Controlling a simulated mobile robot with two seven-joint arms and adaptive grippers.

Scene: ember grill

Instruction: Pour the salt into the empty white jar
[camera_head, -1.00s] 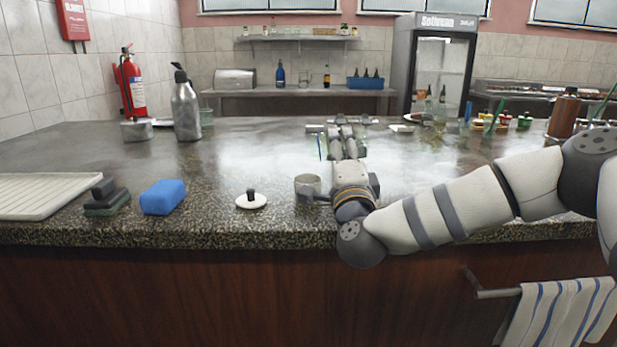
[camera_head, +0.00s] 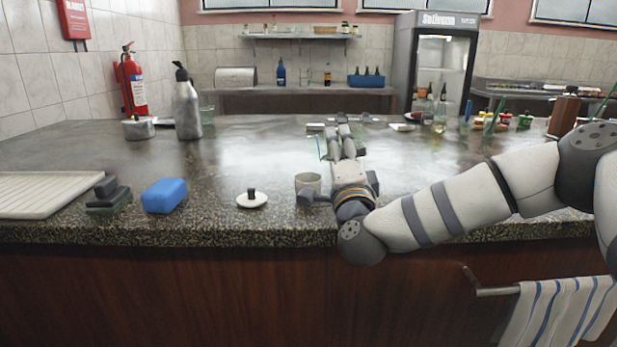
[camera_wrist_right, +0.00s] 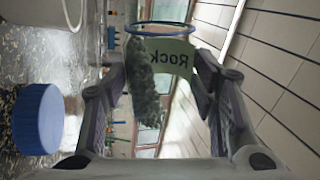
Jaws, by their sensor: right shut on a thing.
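My right gripper (camera_head: 343,140) reaches over the counter and is shut on a clear salt jar with a green "Rock" label (camera_wrist_right: 172,55) and a blue rim (camera_wrist_right: 160,28). Dark grey, grainy contents (camera_wrist_right: 145,85) show in it in the right wrist view. In the head view my fingers hide most of it, so its tilt is hard to judge. My left gripper is not in view.
A blue sponge (camera_head: 164,196), dark scrubbing blocks (camera_head: 108,194) and a white drain tray (camera_head: 45,193) are on the left. A blue round cap (camera_wrist_right: 38,118) shows in the right wrist view. A metal flask (camera_head: 187,108) stands farther back. The counter's middle left is clear.

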